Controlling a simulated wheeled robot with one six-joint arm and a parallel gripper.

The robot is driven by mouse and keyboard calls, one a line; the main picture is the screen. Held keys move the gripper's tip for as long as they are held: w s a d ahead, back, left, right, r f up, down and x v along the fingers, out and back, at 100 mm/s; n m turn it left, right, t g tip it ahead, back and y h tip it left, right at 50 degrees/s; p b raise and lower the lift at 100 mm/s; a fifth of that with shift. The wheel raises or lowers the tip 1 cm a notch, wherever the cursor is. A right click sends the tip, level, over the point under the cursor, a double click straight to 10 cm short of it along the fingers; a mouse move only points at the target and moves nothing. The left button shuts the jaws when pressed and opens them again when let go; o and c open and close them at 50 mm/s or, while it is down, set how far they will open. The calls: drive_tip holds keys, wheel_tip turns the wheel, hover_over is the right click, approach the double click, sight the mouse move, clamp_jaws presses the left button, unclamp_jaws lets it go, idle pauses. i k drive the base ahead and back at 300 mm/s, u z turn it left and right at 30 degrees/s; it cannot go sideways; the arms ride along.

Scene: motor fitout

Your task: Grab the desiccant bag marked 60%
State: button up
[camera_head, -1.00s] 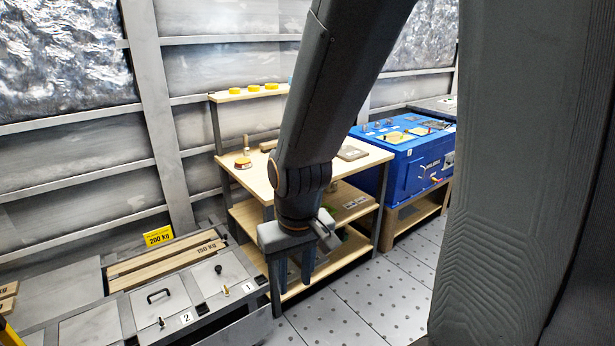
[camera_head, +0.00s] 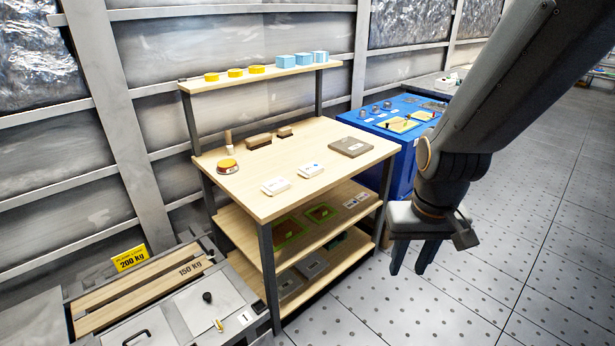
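My gripper (camera_head: 412,268) hangs fingers-down to the right of the bench, over the floor and apart from the packets. Its two fingers stand apart with nothing between them.
Lower shelves hold green-edged trays (camera_head: 289,232). A blue cabinet (camera_head: 405,150) stands behind; the right floor is clear.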

sight(275, 186)
drive_tip(key=i, duration=0.7)
drive_tip(key=u, duration=0.85)
drive_tip(key=i, duration=0.45)
drive_tip(key=u, duration=0.5)
